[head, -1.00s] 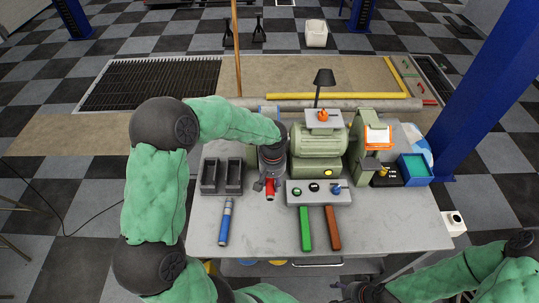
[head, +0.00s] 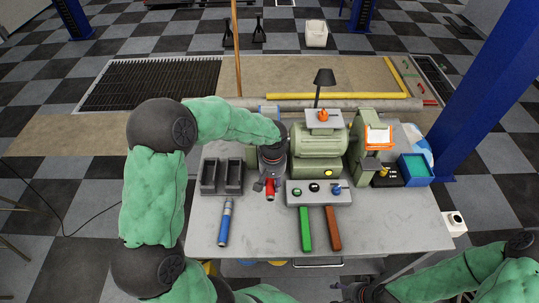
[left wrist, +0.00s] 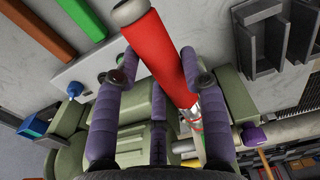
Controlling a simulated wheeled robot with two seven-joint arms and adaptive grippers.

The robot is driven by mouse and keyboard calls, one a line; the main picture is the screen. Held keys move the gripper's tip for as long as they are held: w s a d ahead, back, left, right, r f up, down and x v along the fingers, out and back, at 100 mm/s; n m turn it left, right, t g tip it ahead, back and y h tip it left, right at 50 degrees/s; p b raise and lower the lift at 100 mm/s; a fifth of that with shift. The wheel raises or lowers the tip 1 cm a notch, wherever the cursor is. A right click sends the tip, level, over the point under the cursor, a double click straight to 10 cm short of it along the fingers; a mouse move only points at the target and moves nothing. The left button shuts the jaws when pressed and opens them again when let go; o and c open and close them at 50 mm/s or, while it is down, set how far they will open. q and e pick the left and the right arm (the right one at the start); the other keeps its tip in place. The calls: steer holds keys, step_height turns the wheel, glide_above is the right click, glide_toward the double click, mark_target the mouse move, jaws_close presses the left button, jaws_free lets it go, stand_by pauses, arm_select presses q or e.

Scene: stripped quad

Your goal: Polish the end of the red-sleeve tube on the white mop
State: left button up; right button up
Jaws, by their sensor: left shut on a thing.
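The red-sleeve tube (head: 271,188) is in my left gripper (head: 269,180), in front of the left end of the green polishing machine (head: 317,147). In the left wrist view, my left gripper (left wrist: 160,95) has its purple fingers shut on either side of the red-sleeve tube (left wrist: 163,50). One bare metal end points toward the top of that view; the other runs down past the fingers toward the machine. The white mop is not clearly visible; my left arm covers that side of the machine. A dark end part of my right arm shows at the bottom edge, its jaws unclear.
A blue-sleeve tube (head: 225,222) lies on the grey table (head: 265,235). Green (head: 305,229) and brown (head: 333,228) bars lie in front of the control box (head: 320,198). Dark holders (head: 221,177) stand left, and a blue bin (head: 414,169) stands right. The table's front is mostly clear.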

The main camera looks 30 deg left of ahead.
arm_select(q)
steer(key=s+d, duration=0.3)
steer(key=s, duration=0.2)
steer(key=shift+s+d+r, duration=0.3)
steer(key=shift+s+r, duration=0.1)
steer(key=shift+r, duration=0.05)
stand_by(0.7)
